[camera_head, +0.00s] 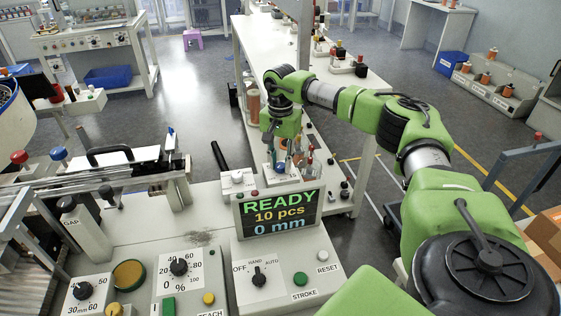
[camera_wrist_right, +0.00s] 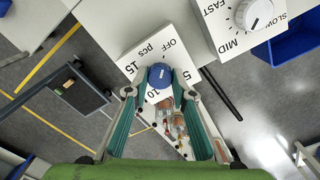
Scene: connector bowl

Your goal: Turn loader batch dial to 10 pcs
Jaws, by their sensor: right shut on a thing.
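The batch dial is a blue knob (camera_wrist_right: 160,76) on a white panel (camera_wrist_right: 134,68) printed OFF, 5, 10 and 15 pcs, in the right wrist view. My right gripper (camera_wrist_right: 157,90) is shut on the knob, one finger on each side, at the side of the 10 mark. A pale mark shows on the knob, but its exact direction is hard to tell. In the head view my right gripper (camera_head: 284,163) reaches down behind the display (camera_head: 280,213), which reads READY, 10 pcs, 0 mm. My left gripper is out of view.
A SLOW-MID-FAST dial (camera_wrist_right: 254,14) sits close to the batch dial. Small colored parts (camera_wrist_right: 177,125) lie below my right fingers. The front console holds an OFF-HAND-AUTO switch (camera_head: 258,277) and a percent dial (camera_head: 179,267). A long bench (camera_head: 350,85) stands behind.

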